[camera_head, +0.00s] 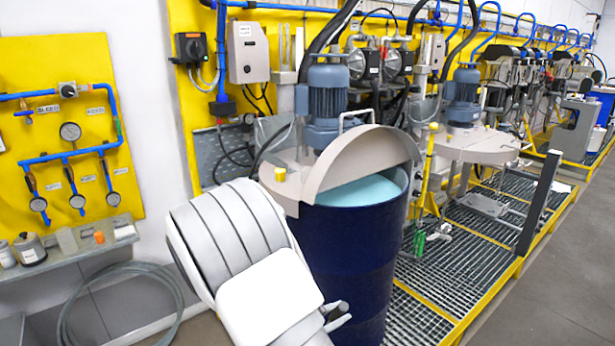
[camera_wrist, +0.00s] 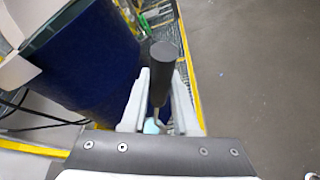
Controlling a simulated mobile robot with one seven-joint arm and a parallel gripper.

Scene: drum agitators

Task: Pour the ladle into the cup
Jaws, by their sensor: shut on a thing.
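My gripper (camera_head: 337,316) is low in front of the dark blue drum (camera_head: 345,262) in the head view, partly cut off by the bottom edge. In the wrist view my gripper (camera_wrist: 161,82) is shut on the dark, round handle of the ladle (camera_wrist: 165,68). A thin stem runs down from the handle, and a small pale-blue patch shows beside it between the fingers. I cannot tell if that patch is the bowl or its contents. The drum is half open under a beige lid (camera_head: 350,158) and holds pale-blue liquid (camera_head: 362,190). I cannot make out the cup for certain.
A grey shelf (camera_head: 75,257) at the left carries jars, small grey containers and an orange-topped item (camera_head: 99,237). A mixer motor (camera_head: 328,100) stands above the drum. A yellow-edged grating (camera_head: 470,250) lies to the right, with a dark upright bar (camera_head: 538,203). The floor beyond is clear.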

